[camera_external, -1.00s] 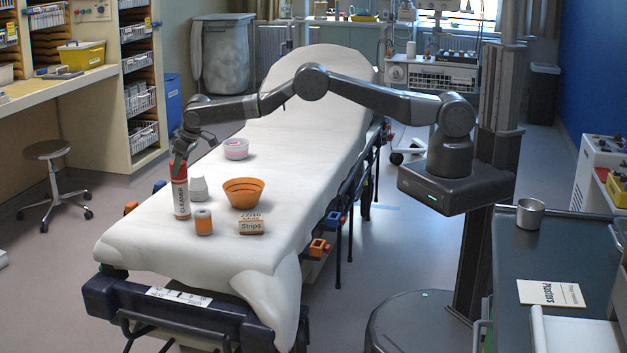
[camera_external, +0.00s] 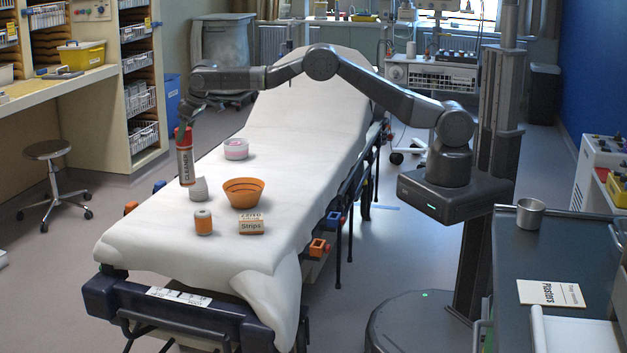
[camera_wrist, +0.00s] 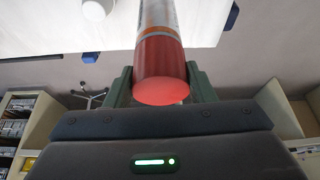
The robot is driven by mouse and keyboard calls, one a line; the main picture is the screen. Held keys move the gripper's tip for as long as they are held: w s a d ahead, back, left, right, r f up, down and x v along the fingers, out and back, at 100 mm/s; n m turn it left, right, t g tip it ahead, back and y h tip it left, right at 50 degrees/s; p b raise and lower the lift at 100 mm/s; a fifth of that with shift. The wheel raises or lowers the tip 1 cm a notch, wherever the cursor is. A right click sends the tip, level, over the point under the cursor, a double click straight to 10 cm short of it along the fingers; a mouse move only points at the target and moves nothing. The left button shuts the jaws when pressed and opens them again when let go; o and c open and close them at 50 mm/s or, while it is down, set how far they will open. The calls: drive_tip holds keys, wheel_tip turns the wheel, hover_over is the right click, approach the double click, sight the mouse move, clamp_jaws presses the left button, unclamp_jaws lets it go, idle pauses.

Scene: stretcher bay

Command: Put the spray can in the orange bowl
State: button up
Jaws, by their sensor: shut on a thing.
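The spray can (camera_external: 185,164), red and grey with the word CLEANER, hangs upright from my gripper (camera_external: 184,127). My gripper is shut on its red top end and holds it above the left side of the stretcher. In the wrist view the can (camera_wrist: 161,70) sits between the two fingers of my gripper (camera_wrist: 161,88). The orange bowl (camera_external: 244,194), with dark bands, stands on the stretcher to the right of the can, apart from it. The bowl looks empty from this angle.
On the white stretcher sheet (camera_external: 160,240) are a white ribbed item (camera_external: 199,189), an orange-and-white roll (camera_external: 203,222), a Strips box (camera_external: 251,224) and a pink-and-white tub (camera_external: 236,149). The white item stands between the can and the bowl.

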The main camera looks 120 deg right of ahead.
drive_tip(key=s+a+m+b, duration=0.1)
drive_tip(key=s+b, duration=0.3)
drive_tip(key=s, duration=1.6)
wheel_tip(320, 180, down, 10)
drive_tip(key=shift+w+a+h+p, duration=0.15)
drive_tip(key=shift+w+h+p, duration=0.1)
drive_tip(key=shift+h+p, duration=0.1)
drive_tip(key=shift+f, duration=0.2)
drive_tip(key=o, duration=1.5)
drive_tip(key=shift+r, duration=0.1)
drive_tip(key=shift+o, duration=0.2)
